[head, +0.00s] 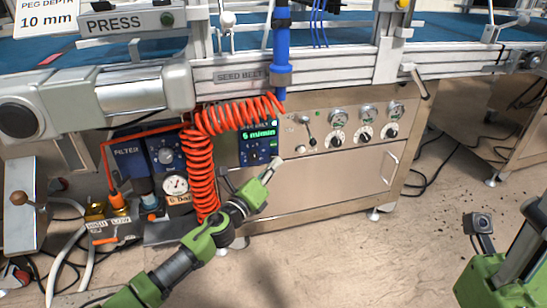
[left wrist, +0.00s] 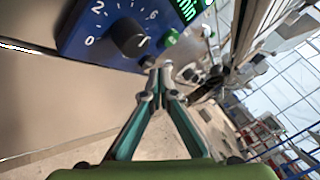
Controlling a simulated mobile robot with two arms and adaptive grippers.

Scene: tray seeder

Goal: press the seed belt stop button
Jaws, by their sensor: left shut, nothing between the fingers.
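The seed belt control box (head: 257,150) is dark blue, hangs on the front panel under the SEED BELT label, and has a lit display reading 6 m/min. In the left wrist view the box (left wrist: 98,30) shows a black knob (left wrist: 130,38) with a number scale and a green button (left wrist: 172,38). I cannot make out a stop button; my fingertips may cover it. My left gripper (head: 275,166) is shut and empty, just below and right of the box's lower edge. Its closed tips (left wrist: 158,70) appear below the green button; whether they touch the box is unclear.
A coiled orange hose (head: 200,165) hangs just left of the box. Gauges and dials (head: 365,125) sit on the panel to the right. A FILTER unit (head: 130,160) and a brass fitting are farther left. The floor (head: 330,250) in front is clear.

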